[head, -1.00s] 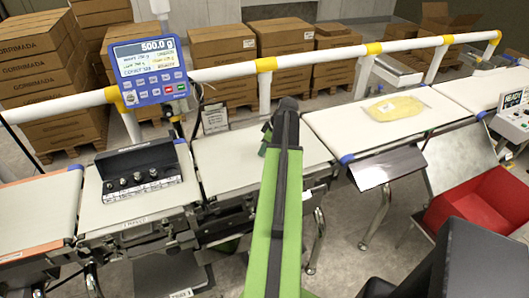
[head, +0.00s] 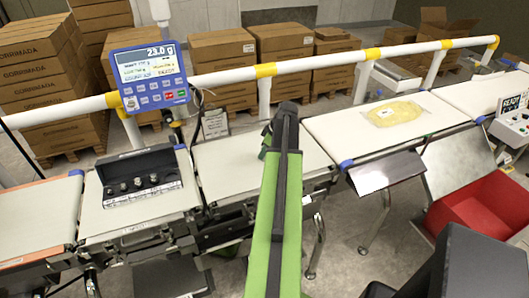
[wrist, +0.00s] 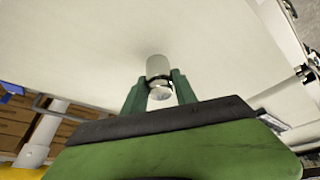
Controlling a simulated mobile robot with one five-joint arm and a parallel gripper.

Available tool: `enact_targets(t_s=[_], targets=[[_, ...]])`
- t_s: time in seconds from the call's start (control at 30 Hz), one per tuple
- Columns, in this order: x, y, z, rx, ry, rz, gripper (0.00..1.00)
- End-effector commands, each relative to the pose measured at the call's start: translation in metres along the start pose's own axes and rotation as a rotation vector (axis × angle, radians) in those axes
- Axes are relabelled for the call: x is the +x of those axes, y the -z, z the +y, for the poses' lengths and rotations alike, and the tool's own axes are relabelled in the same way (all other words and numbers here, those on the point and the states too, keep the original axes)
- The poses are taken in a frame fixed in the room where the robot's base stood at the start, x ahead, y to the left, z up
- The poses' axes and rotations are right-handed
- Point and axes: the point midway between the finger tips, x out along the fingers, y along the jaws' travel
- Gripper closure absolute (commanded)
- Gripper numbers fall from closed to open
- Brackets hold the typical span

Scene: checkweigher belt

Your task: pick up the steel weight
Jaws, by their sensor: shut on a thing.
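The steel weight (wrist: 157,67) is a small pale metal cylinder with a knob at one end, in the middle of the wrist view. My gripper (wrist: 160,84) is shut on it, with a green finger on each side of its knobbed end. A pale belt surface (wrist: 90,50) lies behind it; I cannot tell whether the weight touches it. In the head view my green arm hides the weight, and only part of my gripper (head: 267,140) shows over the middle belt (head: 225,165).
A black case of several small weights (head: 140,178) stands on the left belt. A blue weighing display (head: 150,75) hangs above it by the white rail (head: 320,62). A yellow bag (head: 398,112) lies on the right belt. A red bin (head: 490,210) is at lower right.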

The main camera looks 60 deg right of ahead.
Motion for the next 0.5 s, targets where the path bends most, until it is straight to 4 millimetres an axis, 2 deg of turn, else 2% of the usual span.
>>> enact_targets(t_s=[0.03, 0.23, 0.5], targets=[[-0.011, 0.005, 0.001, 0.000, 0.000, 0.001, 1.00], [-0.040, 0.014, 0.002, 0.001, 0.000, 0.001, 1.00], [-0.095, -0.028, -0.015, 0.002, -0.001, 0.000, 1.00]])
